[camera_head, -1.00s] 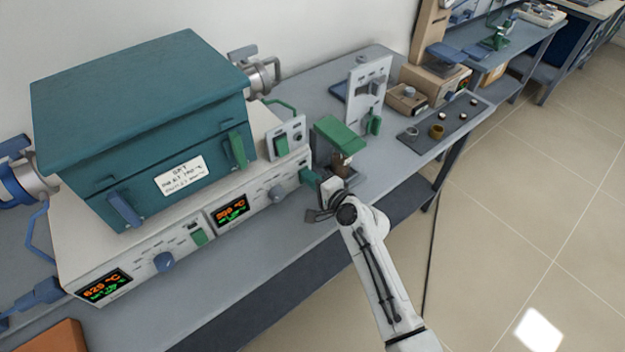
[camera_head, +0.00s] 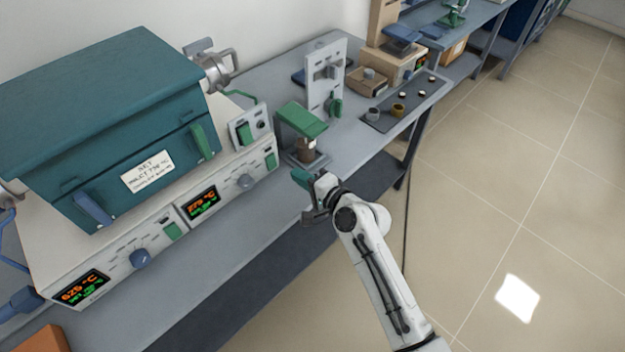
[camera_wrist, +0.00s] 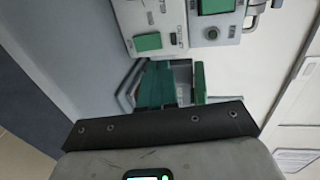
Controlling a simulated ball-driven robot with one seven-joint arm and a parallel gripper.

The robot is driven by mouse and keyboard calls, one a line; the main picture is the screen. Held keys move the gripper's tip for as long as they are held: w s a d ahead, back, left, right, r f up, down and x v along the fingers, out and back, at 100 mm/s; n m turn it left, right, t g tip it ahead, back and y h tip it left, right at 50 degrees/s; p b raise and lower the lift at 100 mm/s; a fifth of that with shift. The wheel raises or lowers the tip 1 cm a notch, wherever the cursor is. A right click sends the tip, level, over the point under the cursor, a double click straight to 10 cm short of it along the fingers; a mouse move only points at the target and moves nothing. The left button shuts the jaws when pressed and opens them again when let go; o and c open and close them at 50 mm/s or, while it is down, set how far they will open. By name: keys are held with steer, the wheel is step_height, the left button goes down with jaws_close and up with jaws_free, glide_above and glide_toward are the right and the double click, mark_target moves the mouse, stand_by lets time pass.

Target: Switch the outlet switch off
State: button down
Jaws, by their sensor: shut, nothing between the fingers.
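The small white outlet box (camera_head: 238,139) stands upright at the right end of the furnace base. Its green rocker switch (camera_head: 245,133) and a round dark socket face outward. In the wrist view the outlet switch (camera_wrist: 216,5) is at the top edge, partly cut off, above the socket. My gripper (camera_head: 302,180) is shut and empty. It is in front of and to the right of the furnace panel, below the outlet box and apart from it. I cannot tell from the pictures which way the rocker is pressed.
The furnace panel carries another green switch (camera_head: 271,160), which also shows in the wrist view (camera_wrist: 148,42). A green-topped device (camera_head: 303,120) stands close behind my gripper. The teal furnace (camera_head: 120,90) is at left. A tray (camera_head: 385,123) with small cups lies at right. Floor is clear at right.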

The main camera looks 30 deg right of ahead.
steer(key=shift+s+d+r, duration=0.2)
steer(key=shift+s+r, duration=0.1)
steer(key=shift+s, duration=0.3)
steer(key=shift+s+d+r, duration=0.15)
steer(key=shift+s+r, duration=0.15)
steer(key=shift+s, duration=0.3)
steer(key=shift+s+d+r, duration=0.2)
steer(key=shift+s+r, duration=0.1)
steer(key=shift+s, duration=0.3)
steer(key=s+f+n+g, duration=0.3)
steer(key=s+n, duration=0.1)
steer(key=s, duration=0.3)
steer(key=s+f+n+g, duration=0.4)
steer(key=s, duration=0.3)
steer(key=s+d+n+g+h, duration=0.2)
steer(key=s+d+n+g, duration=0.1)
steer(key=s, duration=0.6)
steer(key=s+d+n+g+h, duration=0.3)
steer(key=s+g, duration=0.1)
steer(key=s, duration=0.6)
steer(key=shift+s+r, duration=0.25)
steer(key=shift+r, duration=0.05)
